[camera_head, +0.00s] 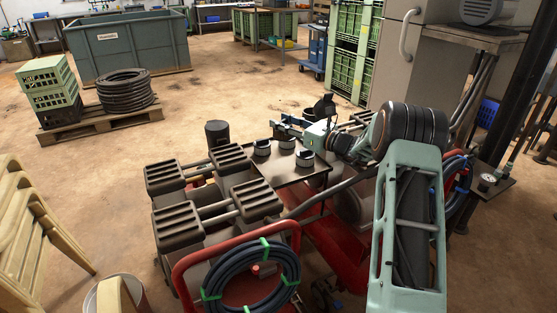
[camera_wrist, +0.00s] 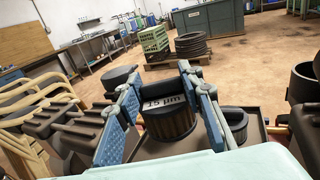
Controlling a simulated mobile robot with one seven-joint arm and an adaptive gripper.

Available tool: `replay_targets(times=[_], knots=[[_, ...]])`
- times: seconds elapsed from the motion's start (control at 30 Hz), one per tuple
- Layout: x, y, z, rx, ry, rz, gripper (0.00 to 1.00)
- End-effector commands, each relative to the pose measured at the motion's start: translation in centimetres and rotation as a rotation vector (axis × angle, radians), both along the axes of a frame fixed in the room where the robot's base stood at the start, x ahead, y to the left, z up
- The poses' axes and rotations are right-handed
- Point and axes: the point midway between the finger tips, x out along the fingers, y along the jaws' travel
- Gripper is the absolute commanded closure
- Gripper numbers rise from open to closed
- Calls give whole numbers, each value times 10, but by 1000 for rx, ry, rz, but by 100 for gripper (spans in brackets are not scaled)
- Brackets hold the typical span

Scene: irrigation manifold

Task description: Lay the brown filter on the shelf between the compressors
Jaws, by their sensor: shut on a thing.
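My gripper (camera_head: 277,129) has blue fingers and hangs over a dark tray (camera_head: 318,176). In the wrist view its fingers (camera_wrist: 158,74) close around a dark cylindrical filter (camera_wrist: 168,122) with a pale "15 µm" label. Another dark cylinder with a pale band (camera_head: 305,158) stands on the tray. Dark ribbed units (camera_head: 180,227), perhaps the compressors, lie left of the tray. I cannot make out a shelf between them.
A black cylinder (camera_head: 217,133) stands behind the ribbed units. A red cart frame with a coiled hose (camera_head: 250,283) is in front. A wooden chair (camera_head: 30,225) and a bucket (camera_head: 135,296) are at left. The floor behind is open up to the pallet (camera_head: 105,124).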

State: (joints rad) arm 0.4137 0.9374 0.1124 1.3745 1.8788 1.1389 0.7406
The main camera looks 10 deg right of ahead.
Motion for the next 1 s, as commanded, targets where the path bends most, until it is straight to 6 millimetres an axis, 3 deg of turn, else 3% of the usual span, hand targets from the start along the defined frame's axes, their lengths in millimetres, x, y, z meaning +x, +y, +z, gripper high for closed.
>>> replay_targets(times=[0.33, 0.57, 0.8, 1.0], knots=[[-45, 19, -51, 0, 1, 0, 90], [-55, 24, -63, 1, 1, 1, 90], [-59, 25, -96, -1, 1, 1, 90], [-58, 25, -96, -1, -1, 1, 90]])
